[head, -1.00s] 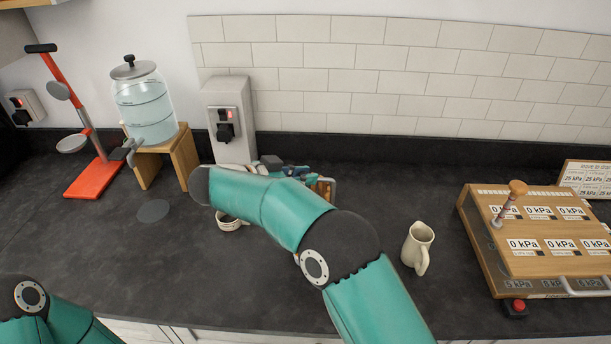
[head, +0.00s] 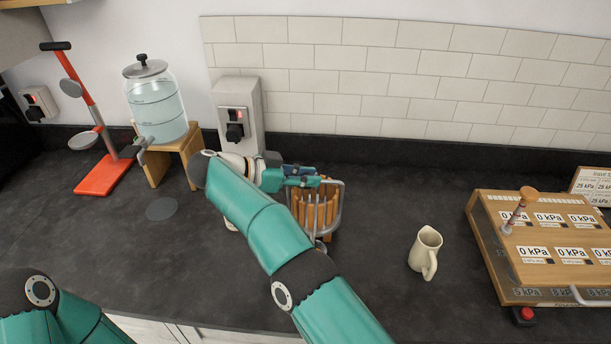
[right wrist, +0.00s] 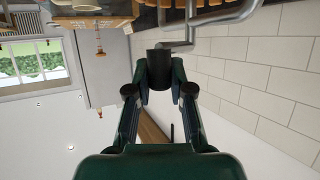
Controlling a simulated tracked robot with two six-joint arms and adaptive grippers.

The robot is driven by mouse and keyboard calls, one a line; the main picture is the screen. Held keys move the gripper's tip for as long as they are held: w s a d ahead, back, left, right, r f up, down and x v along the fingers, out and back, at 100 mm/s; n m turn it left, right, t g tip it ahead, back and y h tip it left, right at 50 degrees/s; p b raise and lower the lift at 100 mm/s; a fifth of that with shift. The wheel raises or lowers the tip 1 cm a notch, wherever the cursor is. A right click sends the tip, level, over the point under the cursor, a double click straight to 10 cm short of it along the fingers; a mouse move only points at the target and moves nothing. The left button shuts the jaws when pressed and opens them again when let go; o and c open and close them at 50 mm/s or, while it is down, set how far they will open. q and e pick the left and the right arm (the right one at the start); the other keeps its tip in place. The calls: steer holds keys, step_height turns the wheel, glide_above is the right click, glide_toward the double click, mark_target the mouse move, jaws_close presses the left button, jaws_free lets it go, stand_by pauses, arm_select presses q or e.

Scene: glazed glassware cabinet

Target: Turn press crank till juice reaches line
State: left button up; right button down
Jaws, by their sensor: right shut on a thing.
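The press (head: 318,212), a basket of orange-brown wooden slats in a grey metal frame, stands mid-counter, partly behind my right arm. My right gripper (head: 308,181) is at its top. In the right wrist view my right gripper (right wrist: 159,92) is shut on the dark crank handle (right wrist: 158,65), at the end of a bent grey metal bar (right wrist: 222,20). A pale cup (head: 231,225) shows only as a sliver behind my right arm. Its inside, any juice and the line are hidden. My left gripper is out of view; only part of the left arm shows at lower left.
A cream jug (head: 424,254) stands right of the press. A wooden gauge box (head: 545,240) is at far right. A glass water dispenser (head: 157,108) on a wooden stand and a red lever stand (head: 104,174) are at left. A grey socket box (head: 238,115) stands behind.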

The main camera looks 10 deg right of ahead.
steer(key=c, duration=1)
jaws_free()
